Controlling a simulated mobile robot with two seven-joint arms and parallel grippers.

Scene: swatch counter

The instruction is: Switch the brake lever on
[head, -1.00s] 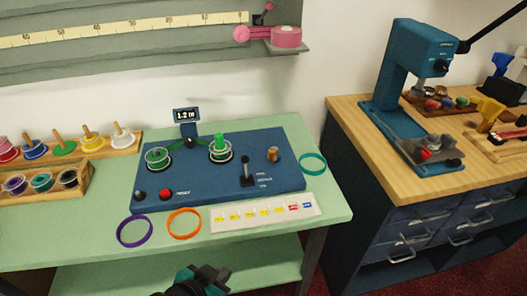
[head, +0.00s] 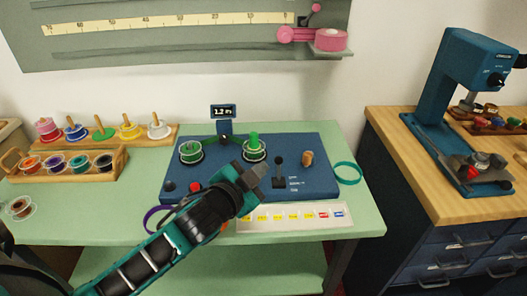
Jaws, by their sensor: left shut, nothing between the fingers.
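A dark blue winder panel (head: 325,180) lies on the green table. An upright black lever with a ball knob (head: 279,172) stands on its right half, beside small white labels too small to read; I take it for the brake lever. My left gripper (head: 259,172) is shut and empty, just left of the lever, with a small gap seeming to separate them. My left arm comes from the lower left and hides part of the panel's front. My right gripper is not in view.
Two spools (head: 254,150) and a small display (head: 223,111) are on the panel. A copper-coloured knob (head: 307,158) stands right of the lever. A red button (head: 195,187) is at front left. A white label strip (head: 300,218) and a teal ring (head: 347,173) lie nearby.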

